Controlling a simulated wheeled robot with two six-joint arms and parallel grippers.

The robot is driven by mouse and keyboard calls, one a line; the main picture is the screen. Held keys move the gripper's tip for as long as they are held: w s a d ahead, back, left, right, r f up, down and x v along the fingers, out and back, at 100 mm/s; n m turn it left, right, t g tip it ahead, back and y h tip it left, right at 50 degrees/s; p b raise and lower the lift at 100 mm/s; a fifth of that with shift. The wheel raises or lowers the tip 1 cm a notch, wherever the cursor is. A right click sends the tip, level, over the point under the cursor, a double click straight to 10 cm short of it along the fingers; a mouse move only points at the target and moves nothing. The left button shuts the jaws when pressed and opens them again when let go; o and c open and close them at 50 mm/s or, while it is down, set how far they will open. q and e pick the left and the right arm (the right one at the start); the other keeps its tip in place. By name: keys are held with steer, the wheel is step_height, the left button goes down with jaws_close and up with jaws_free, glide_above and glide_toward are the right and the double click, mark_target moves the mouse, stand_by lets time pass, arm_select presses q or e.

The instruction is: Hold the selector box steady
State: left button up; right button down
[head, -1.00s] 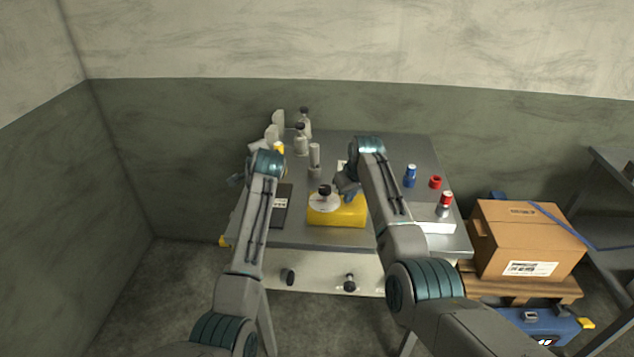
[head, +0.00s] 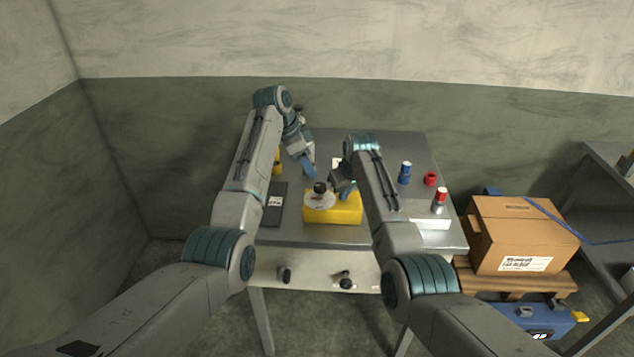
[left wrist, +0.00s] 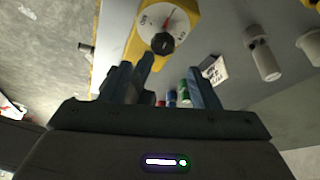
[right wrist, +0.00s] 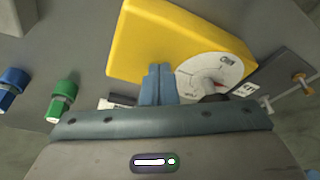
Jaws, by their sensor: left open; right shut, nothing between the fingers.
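The selector box is a yellow block (head: 340,214) with a round white dial and a black knob (head: 320,187), standing on the grey table. In the right wrist view the box (right wrist: 150,45) lies ahead of my right gripper (right wrist: 157,72), whose fingers are shut and empty. In the head view that gripper (head: 345,191) is at the box's back edge; I cannot tell whether it touches. My left gripper (head: 309,172) is open and empty, behind and above the box. In the left wrist view the dial (left wrist: 160,18) is beyond the open fingers (left wrist: 167,80).
A dark flat panel (head: 275,203) lies left of the box. A cardboard box (head: 520,235) sits on a pallet to the right.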

mark_target(320, 186)
arm_select(q)
steer(key=x, duration=0.8)
steer(key=shift+c, duration=0.2)
steer(key=c, duration=0.9)
